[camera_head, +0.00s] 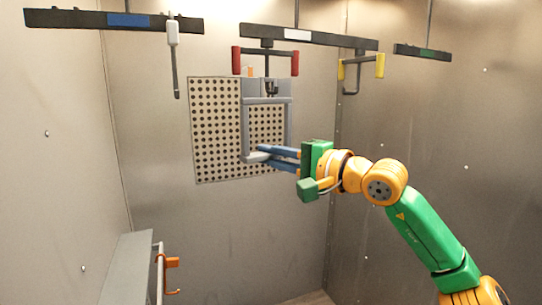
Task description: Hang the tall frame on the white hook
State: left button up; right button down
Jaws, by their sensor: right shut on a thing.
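The tall frame (245,128) is a grey-blue open rectangle, upright in front of the perforated panel. My right gripper (256,154) is shut on its lower part, with its blue fingers reaching in from the right. The white hook's bar (298,35) is dark with a white label and hangs overhead. A dark hook end (270,88) below it shows at the frame's top. I cannot tell whether the frame touches or rests on that hook. The fingers hide part of the frame's bottom bar. My left gripper is not in view.
Red handles (236,60) flank the hook's stem. A blue-labelled bar (128,20) with a hanging grey-white piece (173,33) is at left. A green-labelled bar (424,52) and yellow handles (379,65) are at right. A grey ledge (128,268) stands lower left.

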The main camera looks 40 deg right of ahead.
jog(key=shift+s+d, duration=0.1)
jog(key=shift+s, duration=0.2)
dwell(0.5)
dwell(0.4)
jog(key=shift+s+b, duration=0.45)
jog(key=shift+b, duration=0.15)
jog(key=shift+s+a+f+b, duration=0.1)
jog(key=shift+s+a+b, duration=0.1)
jog(key=shift+s, duration=0.15)
jog(key=shift+s+a+b, duration=0.1)
jog(key=shift+s+b, duration=0.1)
jog(key=shift+s, duration=0.15)
jog(key=s+a+b, duration=0.1)
jog(key=s+b, duration=0.2)
jog(key=s, duration=0.4)
jog(key=shift+s+a, duration=0.3)
jog(key=shift+a, duration=0.05)
jog(key=shift+w, duration=0.1)
